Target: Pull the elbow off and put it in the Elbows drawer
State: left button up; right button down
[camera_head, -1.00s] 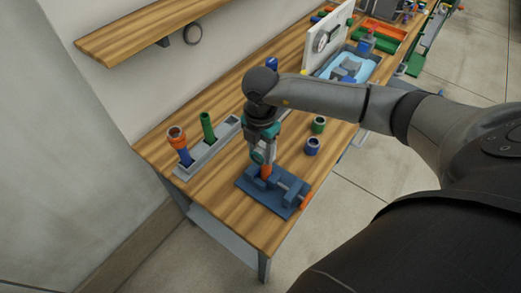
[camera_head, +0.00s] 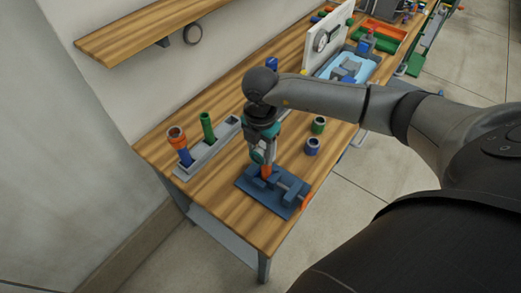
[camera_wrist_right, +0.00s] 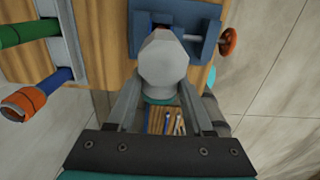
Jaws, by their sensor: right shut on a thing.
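A pale grey, faceted elbow (camera_wrist_right: 162,65) sits between the fingers of my right gripper (camera_wrist_right: 162,105), which is shut on it. In the head view my right gripper (camera_head: 262,152) points down over a blue vise (camera_head: 284,197) near the table's front corner. An orange pipe piece (camera_head: 266,171) stands upright in the vise, just under the gripper. I cannot tell whether the elbow still touches the pipe. The Elbows drawer cannot be made out. My left gripper is out of view.
A grey rack (camera_head: 212,153) holds a green pipe (camera_head: 207,127) and a blue pipe with an orange collar (camera_head: 177,138). A white panel (camera_head: 322,45) rises farther back. The vise has an orange knob (camera_wrist_right: 228,41).

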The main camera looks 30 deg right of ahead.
jog(key=shift+w+r, duration=0.1)
jog(key=shift+r, duration=0.05)
jog(key=shift+r+p, duration=2.55)
jog(key=shift+r, duration=0.4)
